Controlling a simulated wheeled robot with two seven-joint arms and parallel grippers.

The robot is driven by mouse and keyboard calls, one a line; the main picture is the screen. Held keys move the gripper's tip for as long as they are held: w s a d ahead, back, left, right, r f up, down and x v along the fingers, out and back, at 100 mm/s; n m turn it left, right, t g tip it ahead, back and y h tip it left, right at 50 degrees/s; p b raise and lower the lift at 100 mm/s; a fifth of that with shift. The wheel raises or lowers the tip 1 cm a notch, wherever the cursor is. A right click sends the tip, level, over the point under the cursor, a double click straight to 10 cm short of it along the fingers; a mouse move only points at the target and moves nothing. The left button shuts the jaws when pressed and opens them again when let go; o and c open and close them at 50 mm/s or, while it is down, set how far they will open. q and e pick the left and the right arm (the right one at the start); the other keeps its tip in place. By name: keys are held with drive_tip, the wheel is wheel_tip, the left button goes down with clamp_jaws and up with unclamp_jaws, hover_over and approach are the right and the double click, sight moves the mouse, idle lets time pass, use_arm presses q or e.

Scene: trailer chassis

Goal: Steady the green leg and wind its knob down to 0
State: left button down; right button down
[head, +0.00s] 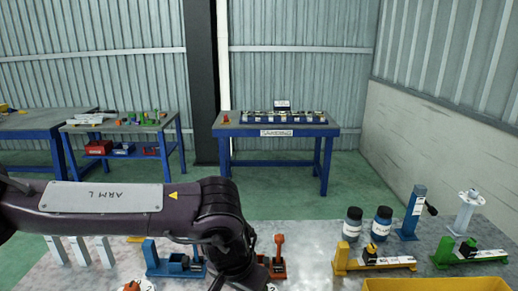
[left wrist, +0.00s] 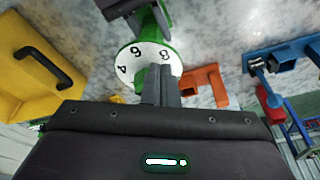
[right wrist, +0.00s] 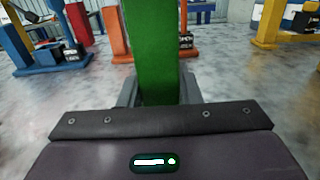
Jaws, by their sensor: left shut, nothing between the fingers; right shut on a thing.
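The green leg (right wrist: 152,50) stands upright in the right wrist view. My right gripper (right wrist: 155,98) is shut on it, with a finger on each side. In the left wrist view, a white round dial with black numbers (left wrist: 135,60), among them 4, 6 and 8, sits at the end of a green part (left wrist: 152,24). My left gripper (left wrist: 161,78) is shut and empty, its fingertips together in front of the dial. Whether they touch it I cannot tell. The fingers cover part of the dial, and I see no 0. The head view does not show the leg or either gripper's fingertips.
A yellow box with a black handle (left wrist: 45,70), an orange part (left wrist: 205,86) and a blue part (left wrist: 283,58) lie around the dial. The head view shows yellow (head: 372,262) and green (head: 470,254) fixtures and two dark jars on the bench's right.

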use_arm(q)
drive_tip(key=shift+w+d, duration=0.15)
drive_tip(key=shift+d, duration=0.05)
drive_tip(key=shift+d, duration=0.15)
idle(0.4)
drive_tip(key=shift+s+d, duration=0.5)
drive_tip(key=shift+d, duration=0.4)
drive_tip(key=shift+s, duration=0.1)
idle(0.3)
drive_tip(key=shift+s+a, duration=0.1)
drive_tip(key=shift+s, duration=0.2)
wheel_tip(320, 180, up, 6)
idle(0.4)
drive_tip(key=shift+s, duration=0.1)
